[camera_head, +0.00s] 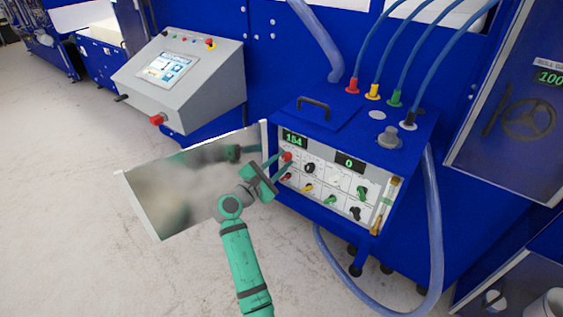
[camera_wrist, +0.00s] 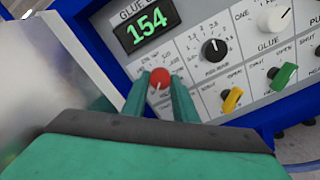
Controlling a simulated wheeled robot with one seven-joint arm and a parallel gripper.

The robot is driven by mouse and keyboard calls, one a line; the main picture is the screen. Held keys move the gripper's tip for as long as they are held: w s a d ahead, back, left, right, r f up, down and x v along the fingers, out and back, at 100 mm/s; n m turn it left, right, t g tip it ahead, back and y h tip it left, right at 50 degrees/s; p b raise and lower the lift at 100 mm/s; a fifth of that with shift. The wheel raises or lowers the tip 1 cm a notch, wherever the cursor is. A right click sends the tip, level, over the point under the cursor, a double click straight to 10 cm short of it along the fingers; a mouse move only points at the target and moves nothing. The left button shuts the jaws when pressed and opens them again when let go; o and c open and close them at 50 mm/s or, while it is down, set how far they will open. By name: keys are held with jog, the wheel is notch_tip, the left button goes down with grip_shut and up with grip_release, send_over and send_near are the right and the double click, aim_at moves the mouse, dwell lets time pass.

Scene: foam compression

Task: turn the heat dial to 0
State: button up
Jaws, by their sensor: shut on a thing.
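A blue glue machine (camera_head: 350,133) has a white control panel with several dials. A red dial (camera_wrist: 160,76) sits at the panel's upper left, just below a green display (camera_wrist: 147,30) reading 154. Its label is too small to read, so I cannot confirm it is the heat dial. A white pointer mark shows on its face, aimed down and left. My gripper (camera_wrist: 160,91) is shut on this red dial, one green finger on each side. In the head view my gripper (camera_head: 278,168) reaches the panel from the left, partly covering its left edge.
A second display (camera_head: 348,162) reads 0. Black (camera_wrist: 214,49), yellow (camera_wrist: 232,99) and green (camera_wrist: 284,76) knobs lie close to the right of my fingers. An open metal door (camera_head: 180,190) stands left, close behind my wrist. A hose (camera_head: 434,230) hangs at right.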

jog(key=o, duration=1.1)
jog(key=shift+c, duration=0.2)
jog(key=v, duration=1.1)
jog(key=shift+w, duration=0.1)
jog(key=s+f+m+y, duration=0.1)
jog(key=s+f+y, duration=0.3)
jog(key=f, duration=0.5)
jog(key=s+f+m+y, duration=0.1)
jog(key=s+f, duration=0.4)
jog(key=f, duration=0.3)
jog(key=s+d+f+m+g+y, duration=0.1)
jog(key=s+f+m+y, duration=0.1)
jog(key=s+f, duration=0.35)
jog(key=s+f+m+y, duration=0.2)
jog(key=s+f, duration=0.1)
jog(key=s, duration=0.5)
jog(key=s+d+r+m+y, duration=0.15)
jog(key=s+m, duration=0.25)
jog(key=s, duration=0.4)
jog(key=s+d+m, duration=0.2)
jog(key=s+m, duration=0.1)
jog(key=s, duration=0.6)
jog(key=s+d+r+m+t, duration=0.1)
jog(key=s+d+r+m, duration=0.3)
jog(key=s+r+m, duration=0.4)
jog(key=s+r, duration=0.3)
jog(key=s, duration=0.1)
jog(key=shift+d+r+m, duration=0.15)
jog(key=shift+d+m, duration=0.15)
jog(key=shift+d, duration=0.1)
